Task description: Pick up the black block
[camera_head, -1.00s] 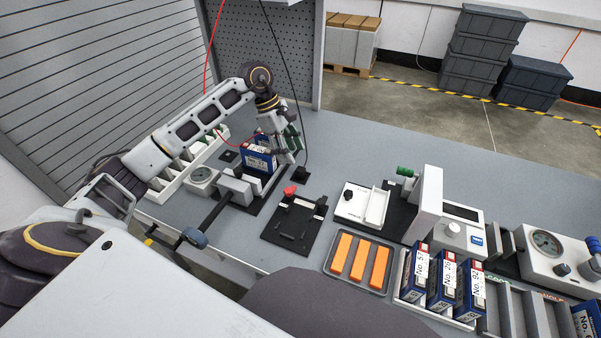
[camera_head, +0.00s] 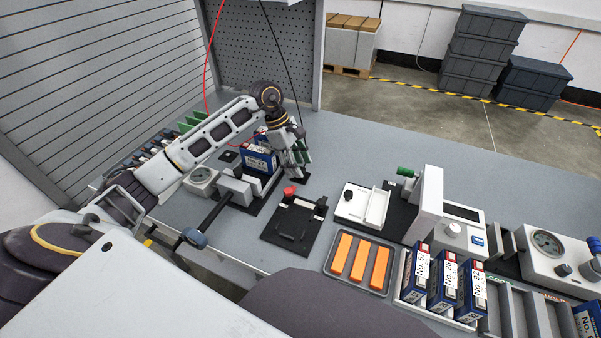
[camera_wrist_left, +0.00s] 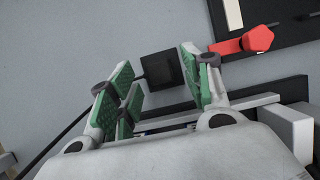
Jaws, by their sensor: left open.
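The black block (camera_wrist_left: 162,69) lies on the grey table, with a black cord at its left side in the left wrist view. In the head view the block (camera_head: 304,180) shows only in part, just below my left gripper (camera_head: 300,158). The left gripper is open, and its green-padded fingers (camera_wrist_left: 152,76) stand on either side of the block in the wrist view. It appears to be above the block; I cannot tell whether it touches it. Nothing is held. My right gripper is not in view.
A black fixture (camera_head: 283,236) with a red handle (camera_head: 290,190) is close by. A blue box (camera_head: 258,160) stands in a clamp fixture to the left. An orange-bar tray (camera_head: 331,270) is nearer the front. Open table lies right of the gripper.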

